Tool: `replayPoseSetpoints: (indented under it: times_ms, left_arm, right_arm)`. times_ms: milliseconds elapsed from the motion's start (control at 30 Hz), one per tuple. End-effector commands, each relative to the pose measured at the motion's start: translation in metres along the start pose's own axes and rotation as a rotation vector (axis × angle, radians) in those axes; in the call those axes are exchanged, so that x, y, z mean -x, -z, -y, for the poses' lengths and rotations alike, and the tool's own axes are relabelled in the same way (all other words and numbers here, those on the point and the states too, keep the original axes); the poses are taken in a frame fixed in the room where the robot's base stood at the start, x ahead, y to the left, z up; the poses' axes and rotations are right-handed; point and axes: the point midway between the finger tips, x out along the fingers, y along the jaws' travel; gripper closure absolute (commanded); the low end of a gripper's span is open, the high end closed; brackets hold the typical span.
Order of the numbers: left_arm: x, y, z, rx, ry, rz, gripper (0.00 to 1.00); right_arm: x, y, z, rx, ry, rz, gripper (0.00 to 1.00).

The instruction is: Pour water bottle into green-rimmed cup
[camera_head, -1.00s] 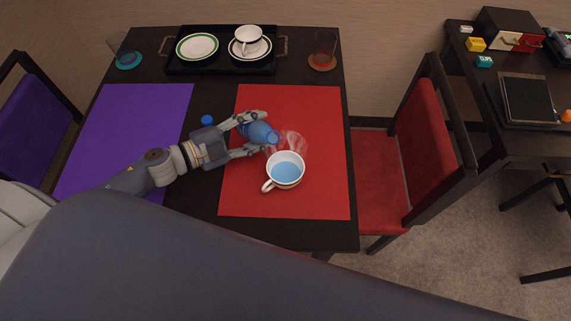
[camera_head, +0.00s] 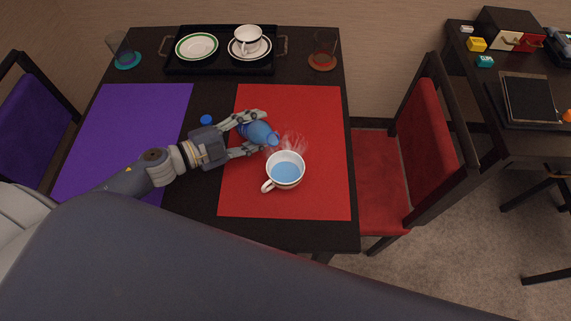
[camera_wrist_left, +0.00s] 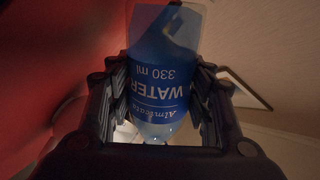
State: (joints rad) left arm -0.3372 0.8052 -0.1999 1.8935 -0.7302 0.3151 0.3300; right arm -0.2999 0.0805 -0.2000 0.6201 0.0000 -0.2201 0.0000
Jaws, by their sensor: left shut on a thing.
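The blue water bottle (camera_head: 259,133) is held tilted over the red mat, its mouth end toward the cup. My left gripper (camera_head: 264,131) is shut on it, one finger on each side. In the left wrist view the bottle (camera_wrist_left: 160,85) sits between the fingers with its "WATER 330 ml" label upside down. The white cup (camera_head: 298,181) stands upright below and right of the bottle's mouth, handle toward the lower left, with blue water inside. Its rim colour is hard to tell. Whitish translucent wisps show between bottle and cup. My right gripper is not in view.
The cup stands on a red mat (camera_head: 245,195); a purple mat (camera_head: 125,125) lies left. A blue cap (camera_head: 206,119) lies between them. A black tray (camera_head: 220,69) at the back holds a green-rimmed plate (camera_head: 197,47) and a dark-rimmed cup (camera_head: 248,40). Glasses stand at both back corners.

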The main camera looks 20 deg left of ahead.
Motion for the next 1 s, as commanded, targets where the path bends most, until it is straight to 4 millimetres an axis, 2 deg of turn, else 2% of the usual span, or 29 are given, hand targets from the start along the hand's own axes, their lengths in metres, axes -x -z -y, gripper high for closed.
replayPoseSetpoints:
  times_ms: [1000]
  left_arm:
    - [-0.0004,-0.0037,-0.0005,-0.069,0.001,0.012,0.87]
  right_arm:
    - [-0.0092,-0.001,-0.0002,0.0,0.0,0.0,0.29]
